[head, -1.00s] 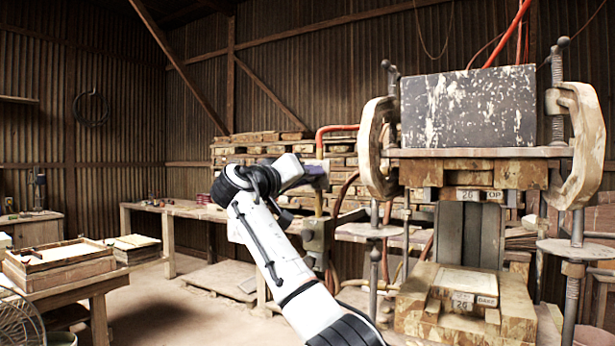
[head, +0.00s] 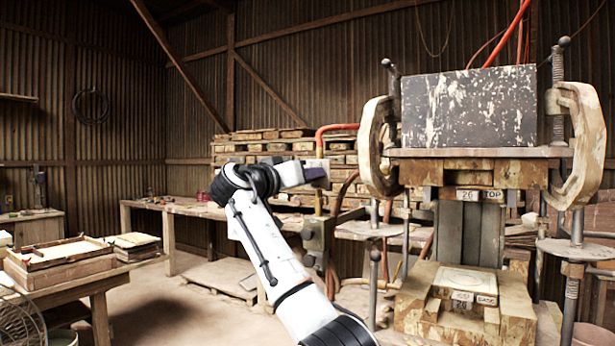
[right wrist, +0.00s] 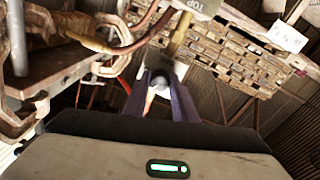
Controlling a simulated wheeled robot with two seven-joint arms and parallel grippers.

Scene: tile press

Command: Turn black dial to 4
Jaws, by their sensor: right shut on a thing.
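My right gripper (head: 319,172) is at the post left of the press, above the grey control box, in the head view. A pale plate lies behind the dial. In the head view the dial is hidden by the gripper. The dial's pointer and numbers cannot be read. My left gripper is not in view.
The grey control box (head: 315,240) with small knobs is below the gripper. The tile press (head: 480,152), with clamps at its sides, stands to the right. Hoses and a workbench (head: 190,207) with stacked boards are behind. The floor at left is partly free.

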